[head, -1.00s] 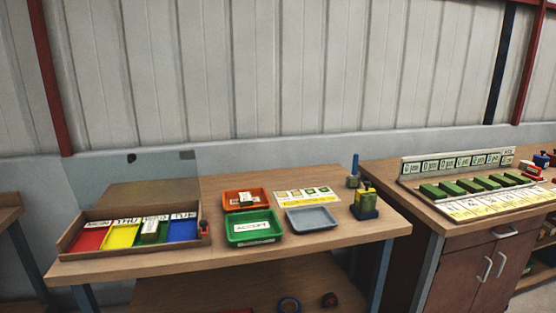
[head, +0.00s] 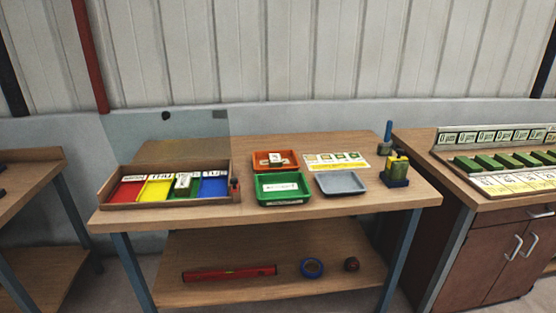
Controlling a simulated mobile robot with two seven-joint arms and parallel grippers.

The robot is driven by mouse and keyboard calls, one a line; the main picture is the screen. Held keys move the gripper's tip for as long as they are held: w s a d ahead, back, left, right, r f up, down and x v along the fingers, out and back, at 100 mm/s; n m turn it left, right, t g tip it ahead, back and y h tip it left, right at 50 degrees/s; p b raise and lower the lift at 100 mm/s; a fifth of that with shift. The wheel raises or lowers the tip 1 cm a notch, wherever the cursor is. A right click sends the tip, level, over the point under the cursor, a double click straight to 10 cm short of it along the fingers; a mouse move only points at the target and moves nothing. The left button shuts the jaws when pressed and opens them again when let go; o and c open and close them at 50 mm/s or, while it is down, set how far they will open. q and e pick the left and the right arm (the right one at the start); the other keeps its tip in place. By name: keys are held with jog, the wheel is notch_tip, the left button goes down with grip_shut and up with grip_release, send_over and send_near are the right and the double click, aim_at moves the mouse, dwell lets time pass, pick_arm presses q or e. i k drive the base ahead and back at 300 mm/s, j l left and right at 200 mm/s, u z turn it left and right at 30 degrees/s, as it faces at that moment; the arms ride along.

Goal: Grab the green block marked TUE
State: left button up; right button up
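A small green block with a white label (head: 183,185) stands in the green compartment of the wooden sorting box on the middle bench; its lettering is too small to read. Several green blocks (head: 496,161) lie in a row on the rack at the right bench, with no readable marks. A small pale-topped block (head: 277,159) sits in the orange tray. I cannot tell which block is marked TUE. Neither of my grippers is in view.
The sorting box (head: 150,205) has red, yellow, green and blue compartments and a clear panel behind. Beside it are an orange tray (head: 259,166), an empty-looking green tray (head: 284,198) with a label and a grey tray (head: 341,184). A blue-and-yellow device (head: 395,172) stands at right.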

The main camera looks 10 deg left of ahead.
aim_at(275, 159)
jog(key=i+l, duration=0.45)
jog(key=i+l+u, duration=0.5)
jog(key=l+u, duration=0.15)
jog(key=l, duration=0.15)
